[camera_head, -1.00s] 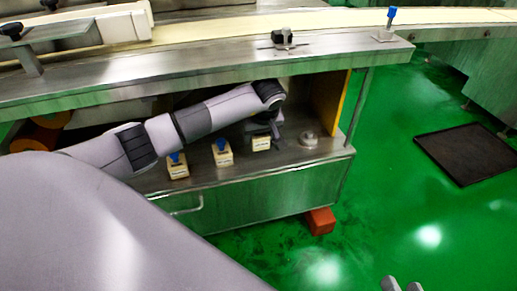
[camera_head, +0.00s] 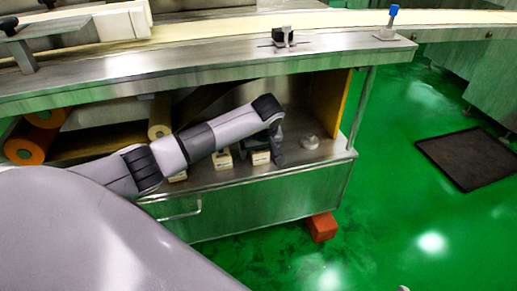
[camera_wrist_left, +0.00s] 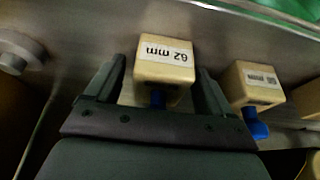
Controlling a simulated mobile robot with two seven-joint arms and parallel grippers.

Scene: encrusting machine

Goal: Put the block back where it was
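A cream block (camera_head: 260,158) labelled "62 mm", with a blue peg, stands at the right end of a row of similar blocks on the metal shelf. In the left wrist view this block (camera_wrist_left: 165,62) lies between the two fingers of my left gripper (camera_wrist_left: 157,85). The fingers are apart, with a visible gap on its left side. In the head view my left gripper (camera_head: 279,150) is low over the shelf beside the block, partly hidden by its own arm. Only a tip of my right gripper (camera_head: 403,288) shows at the bottom edge.
Another labelled block (camera_wrist_left: 257,85) stands close by the right finger. A round metal knob (camera_head: 309,141) sits on the shelf to the right. The machine's upper ledge (camera_head: 200,72) overhangs the shelf, with a yellow panel (camera_head: 331,110) at the right end.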

